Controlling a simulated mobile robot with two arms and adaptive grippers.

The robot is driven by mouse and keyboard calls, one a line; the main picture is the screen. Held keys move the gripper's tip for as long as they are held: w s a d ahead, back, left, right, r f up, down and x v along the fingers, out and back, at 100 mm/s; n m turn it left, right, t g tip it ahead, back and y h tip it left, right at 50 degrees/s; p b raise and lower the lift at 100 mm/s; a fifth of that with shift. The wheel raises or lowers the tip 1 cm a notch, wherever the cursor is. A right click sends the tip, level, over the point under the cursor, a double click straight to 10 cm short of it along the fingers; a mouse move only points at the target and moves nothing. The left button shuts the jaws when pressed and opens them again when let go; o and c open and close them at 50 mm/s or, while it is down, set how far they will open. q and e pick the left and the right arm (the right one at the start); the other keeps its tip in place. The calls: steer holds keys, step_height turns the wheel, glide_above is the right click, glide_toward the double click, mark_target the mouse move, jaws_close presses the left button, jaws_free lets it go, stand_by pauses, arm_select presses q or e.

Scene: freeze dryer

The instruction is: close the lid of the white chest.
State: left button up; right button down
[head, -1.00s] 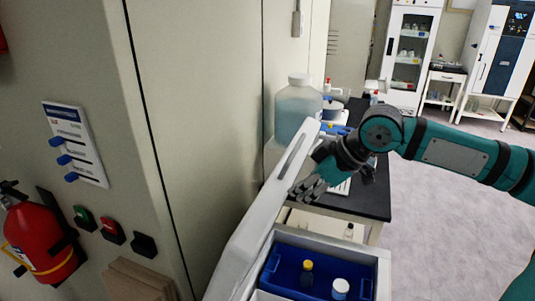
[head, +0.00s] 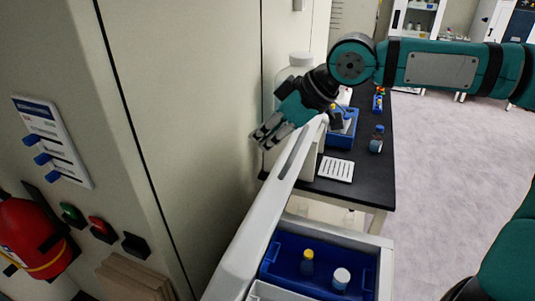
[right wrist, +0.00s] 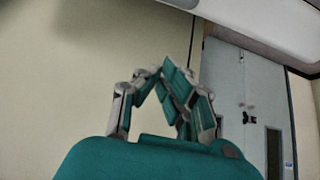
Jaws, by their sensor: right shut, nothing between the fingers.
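The white chest (head: 385,256) stands at the bottom of the head view with its lid (head: 262,222) open, raised steeply along the chest's left side. The lid has a long slot near its upper edge. My right gripper (head: 258,142) is shut and empty at the lid's far upper end, on the side toward the wall. I cannot tell whether it touches the lid. In the right wrist view the gripper's fingers (right wrist: 172,72) show in front of the wall, with the pale lid (right wrist: 265,22) overhead. My left gripper is not in view.
Inside the chest a blue bin (head: 318,268) holds a yellow-capped vial and a white-capped jar. Beyond stands a black table (head: 370,165) with a white rack, a blue box and bottles. The cabinet wall (head: 195,110) rises close to the lid's left. Open floor lies right.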

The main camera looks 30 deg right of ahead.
steer(key=f, duration=0.1)
steer(key=f+p, duration=0.1)
steer(key=f, duration=0.1)
steer(key=f+p, duration=0.1)
steer(key=f, duration=0.1)
steer(key=shift+w+d+f, duration=0.15)
steer(key=shift+w+d, duration=0.05)
steer(key=shift+w, duration=0.2)
steer(key=shift+s+d+f, duration=0.1)
steer(key=shift+s+d, duration=0.05)
steer(key=shift+s, duration=0.1)
steer(key=shift+f, duration=0.15)
steer(key=shift+w+f, duration=0.1)
steer(key=shift+w, duration=0.1)
